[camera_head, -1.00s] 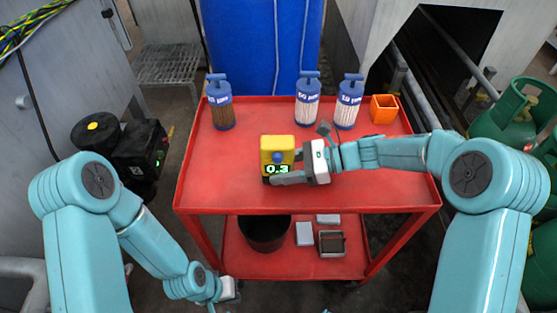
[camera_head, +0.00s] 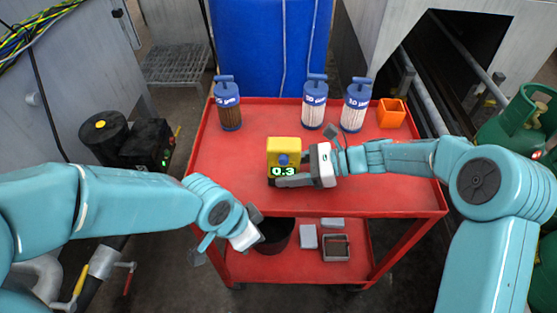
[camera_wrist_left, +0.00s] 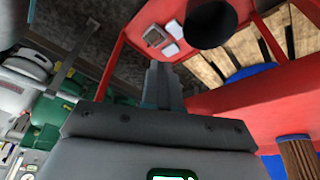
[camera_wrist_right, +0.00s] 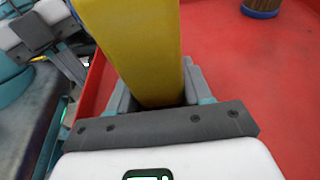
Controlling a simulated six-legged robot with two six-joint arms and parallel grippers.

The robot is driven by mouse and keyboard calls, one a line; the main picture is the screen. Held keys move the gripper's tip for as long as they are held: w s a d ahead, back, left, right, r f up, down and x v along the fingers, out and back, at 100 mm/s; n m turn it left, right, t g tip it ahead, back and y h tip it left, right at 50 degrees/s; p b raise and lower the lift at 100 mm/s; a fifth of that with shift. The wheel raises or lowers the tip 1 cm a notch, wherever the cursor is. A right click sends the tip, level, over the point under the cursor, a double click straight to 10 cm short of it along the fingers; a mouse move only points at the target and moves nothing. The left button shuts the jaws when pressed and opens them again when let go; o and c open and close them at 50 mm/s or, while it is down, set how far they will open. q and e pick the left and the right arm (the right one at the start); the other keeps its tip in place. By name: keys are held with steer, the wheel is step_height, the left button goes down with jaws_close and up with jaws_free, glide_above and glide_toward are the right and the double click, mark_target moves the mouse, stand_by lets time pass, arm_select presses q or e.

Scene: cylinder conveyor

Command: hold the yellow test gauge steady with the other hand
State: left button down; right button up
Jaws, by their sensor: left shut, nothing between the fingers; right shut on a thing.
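The yellow test gauge (camera_head: 284,146) stands on the red cart's top shelf near its front edge, its green display reading 0.3. My right gripper (camera_head: 290,181) is shut on it from the right; the right wrist view shows the yellow body (camera_wrist_right: 135,45) between the fingers. My left gripper (camera_head: 256,228) is in front of the cart's front edge, below the top shelf level and left of the gauge, apart from it. In the left wrist view the left fingers (camera_wrist_left: 161,80) are together and empty.
Several blue-capped filter cylinders, such as the brown one (camera_head: 228,112), stand along the back of the red cart (camera_head: 220,185). An orange box (camera_head: 391,113) is at the back right. A black bucket (camera_head: 275,238) and small boxes are on the lower shelf. The top is clear left of the gauge.

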mark_target(284, 160)
arm_select(q)
step_height(284, 160, up, 21)
steer(key=d+m+t+h, duration=0.1)
steer(key=m+t, duration=0.2)
steer(key=m, duration=0.3)
steer(key=shift+s+d+t, duration=0.15)
steer(key=shift+s+t, duration=0.2)
steer(key=shift+t, duration=0.05)
steer(key=w+d+f, duration=0.3)
steer(key=w+f, duration=0.5)
steer(key=shift+w+d, duration=0.4)
steer(key=shift+w, duration=0.1)
